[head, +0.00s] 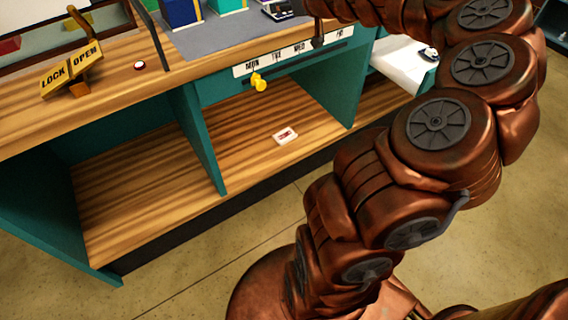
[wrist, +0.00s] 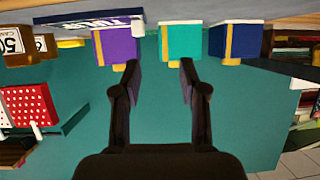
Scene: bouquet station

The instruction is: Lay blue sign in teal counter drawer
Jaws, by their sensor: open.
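A dark blue sign (wrist: 90,20) with white lettering shows at the upper left of the wrist view, its lettering hard to read. I cannot make it out for sure in the head view. The teal counter (head: 207,140) stands across the head view, with open wood-floored compartments below. A white-lined, teal-edged part (head: 398,68) sticks out at its right; I cannot tell whether it is an open drawer. My gripper (wrist: 159,80) is open and empty in the wrist view, its fingers below the purple and teal boxes and to the right of the sign. The arm hides part of the counter.
Purple (wrist: 116,45), teal (wrist: 182,40) and blue (wrist: 236,40) boxes stand in a row. A LOCK/OPEN sign (head: 70,70) stands on the wooden top. A yellow knob (head: 259,82) projects below a weekday strip (head: 290,54). A small card (head: 285,136) lies in the compartment.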

